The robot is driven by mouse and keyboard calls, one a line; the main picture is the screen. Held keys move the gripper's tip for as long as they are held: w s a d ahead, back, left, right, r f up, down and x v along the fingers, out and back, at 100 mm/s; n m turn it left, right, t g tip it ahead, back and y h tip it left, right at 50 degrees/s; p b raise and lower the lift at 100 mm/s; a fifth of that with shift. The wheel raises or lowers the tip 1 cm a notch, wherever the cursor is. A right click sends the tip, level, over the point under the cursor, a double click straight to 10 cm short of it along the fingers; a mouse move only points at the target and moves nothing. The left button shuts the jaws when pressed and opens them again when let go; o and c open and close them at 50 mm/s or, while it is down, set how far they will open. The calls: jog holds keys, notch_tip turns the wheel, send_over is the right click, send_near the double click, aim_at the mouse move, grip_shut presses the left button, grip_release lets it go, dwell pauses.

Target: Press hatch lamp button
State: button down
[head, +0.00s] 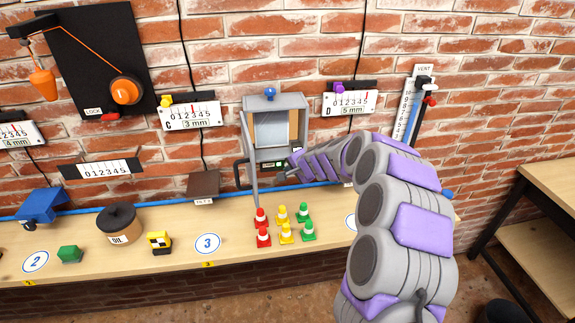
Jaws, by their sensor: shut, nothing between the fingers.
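A grey hatch box (274,104) is on the brick wall at the middle. Its front is open and shows a tan inside. A blue round knob or lamp (270,93) sits on its top; I cannot tell which. A small dark panel with a green display (272,167) is under the opening. My gripper (290,170) is shut and empty, at the right end of this panel. Whether it touches the panel cannot be told. My gripper and wrist hide part of the box's lower right, and a lamp button does not show clearly.
Red, yellow and green cones (285,233) stand on the wooden bench (190,265) below the box. A grey door or bar (249,160) hangs at the box's left. Gauge D (350,103) and a vent slider (415,110) are to the right.

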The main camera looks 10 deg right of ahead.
jog(key=shift+w, duration=0.25)
dwell(0.3)
jog(key=shift+s, duration=0.7)
jog(key=s+b, duration=0.2)
jog(key=s, duration=0.4)
dwell(0.5)
